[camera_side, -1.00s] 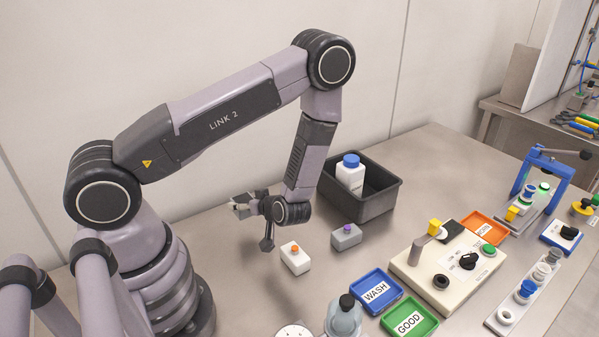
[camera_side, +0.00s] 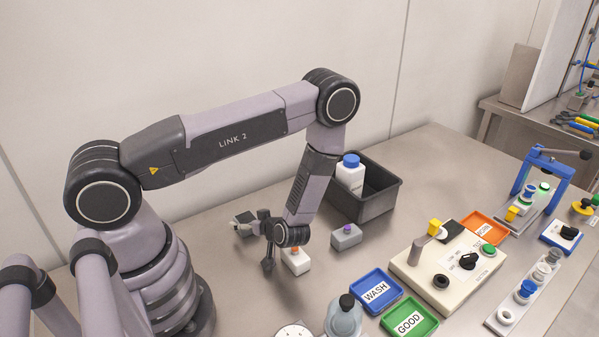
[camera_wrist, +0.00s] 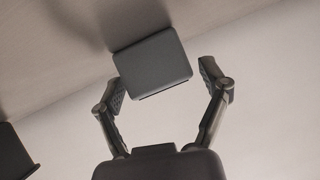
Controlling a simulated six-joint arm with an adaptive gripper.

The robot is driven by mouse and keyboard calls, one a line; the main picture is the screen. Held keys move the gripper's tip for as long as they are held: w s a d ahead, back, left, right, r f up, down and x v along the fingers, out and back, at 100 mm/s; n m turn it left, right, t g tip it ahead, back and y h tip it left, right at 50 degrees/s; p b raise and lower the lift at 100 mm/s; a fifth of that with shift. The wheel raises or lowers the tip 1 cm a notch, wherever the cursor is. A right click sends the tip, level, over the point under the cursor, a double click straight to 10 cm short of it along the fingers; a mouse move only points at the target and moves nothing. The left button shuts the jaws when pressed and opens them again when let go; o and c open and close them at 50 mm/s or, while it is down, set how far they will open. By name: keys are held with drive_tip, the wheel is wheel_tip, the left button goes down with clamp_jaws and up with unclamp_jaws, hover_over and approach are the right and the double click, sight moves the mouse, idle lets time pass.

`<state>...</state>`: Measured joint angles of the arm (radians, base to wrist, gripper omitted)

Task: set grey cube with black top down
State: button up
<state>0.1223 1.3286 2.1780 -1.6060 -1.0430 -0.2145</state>
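The grey cube with the black top (camera_side: 244,225) is at the left of my gripper in the side view, close to the bench by the wall. In the wrist view its dark face (camera_wrist: 152,66) lies ahead of and between my two fingertips. My gripper (camera_wrist: 163,82) is open, with a clear gap at the right finger and a narrow one at the left. In the side view my gripper (camera_side: 262,232) is low over the bench. The contact between cube and bench is hard to make out.
A white block with an orange knob (camera_side: 296,262) stands just right of my gripper, partly hidden by my wrist. A grey block with a purple knob (camera_side: 346,238) and a black bin (camera_side: 375,205) are farther right. The bench (camera_side: 235,285) in front is clear.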

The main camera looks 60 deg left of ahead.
drive_tip(key=shift+o, duration=0.2)
drive_tip(key=shift+d+r, duration=0.15)
drive_tip(key=shift+r, duration=0.05)
drive_tip(key=v, duration=1.1)
drive_tip(key=shift+w+d+r, duration=0.1)
drive_tip(key=shift+d+r, duration=0.05)
drive_tip(key=shift+r, duration=0.05)
drive_tip(key=w+d+r+m+t+h, duration=0.2)
drive_tip(key=w+d+r+t+h, duration=0.25)
drive_tip(key=w+r, duration=0.2)
drive_tip(key=w+d+r+m+t+h, duration=0.2)
drive_tip(key=w+d+r+t+h, duration=0.1)
drive_tip(key=w+r+h, duration=0.3)
drive_tip(key=d+r+m+t+h, duration=0.2)
drive_tip(key=d+r+m+h, duration=0.1)
drive_tip(key=r, duration=0.6)
drive_tip(key=s+r+m+h, duration=0.2)
drive_tip(key=s+r+m, duration=0.4)
drive_tip(key=s+r, duration=0.45)
drive_tip(key=s+a+r+m+g+y, duration=0.1)
drive_tip(key=s+a+m, duration=0.1)
drive_tip(key=s, duration=0.5)
drive_tip(key=s+a+r+m+g+y, duration=0.1)
drive_tip(key=s+a+m+y, duration=0.1)
drive_tip(key=s+a, duration=0.3)
drive_tip(key=shift+s, duration=1.2)
